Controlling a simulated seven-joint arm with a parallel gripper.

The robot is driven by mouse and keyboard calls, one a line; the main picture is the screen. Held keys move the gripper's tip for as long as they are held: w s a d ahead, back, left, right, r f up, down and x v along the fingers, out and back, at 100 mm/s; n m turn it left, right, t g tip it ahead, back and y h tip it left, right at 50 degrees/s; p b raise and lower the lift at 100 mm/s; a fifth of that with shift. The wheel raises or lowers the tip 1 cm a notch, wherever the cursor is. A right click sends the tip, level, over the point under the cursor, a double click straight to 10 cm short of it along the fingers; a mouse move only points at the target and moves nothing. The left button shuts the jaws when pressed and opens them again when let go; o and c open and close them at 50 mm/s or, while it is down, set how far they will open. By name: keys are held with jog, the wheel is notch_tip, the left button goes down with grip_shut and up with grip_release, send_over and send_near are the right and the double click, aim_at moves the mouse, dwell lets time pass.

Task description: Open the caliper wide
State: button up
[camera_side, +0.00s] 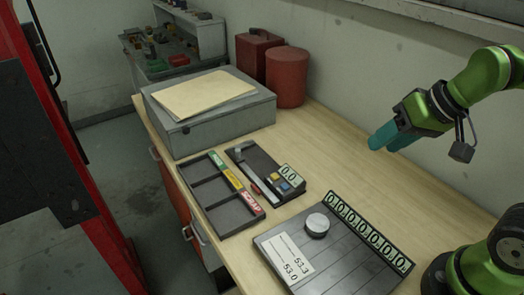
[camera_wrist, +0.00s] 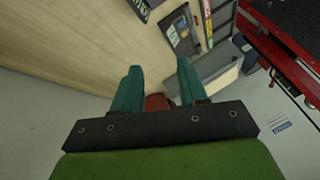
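The caliper (camera_side: 262,168) is a dark block lying on the wooden bench in the side view. It has a pale display reading 0.0, yellow and blue buttons, and a light strip along its left side with a small red mark. In the wrist view the caliper (camera_wrist: 178,32) shows near the top, beyond my fingers. My gripper (camera_side: 383,141) hangs above the bench, right of the caliper and well apart from it. In the wrist view my gripper's (camera_wrist: 159,67) two teal fingers stand apart with nothing held between them.
A dark three-compartment tray (camera_side: 190,181) with coloured labels, one reading SCRAP, lies left of the caliper. A panel (camera_side: 345,262) with a round metal disc and a digit strip lies in front. A grey box (camera_side: 225,122) and red canister (camera_side: 286,78) stand behind. Bare bench lies below my gripper.

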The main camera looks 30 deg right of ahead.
jog(key=w+a+n+g, duration=0.2)
jog(key=w+a+n, duration=0.1)
jog(key=w, duration=1)
jog(key=n+y, duration=0.1)
jog(key=n, duration=0.9)
send_near(239, 150)
jog(key=shift+g, duration=0.4)
jog(key=x, duration=0.8)
jog(key=shift+w+r, duration=0.15)
jog(key=shift+w, duration=0.2)
grip_shut()
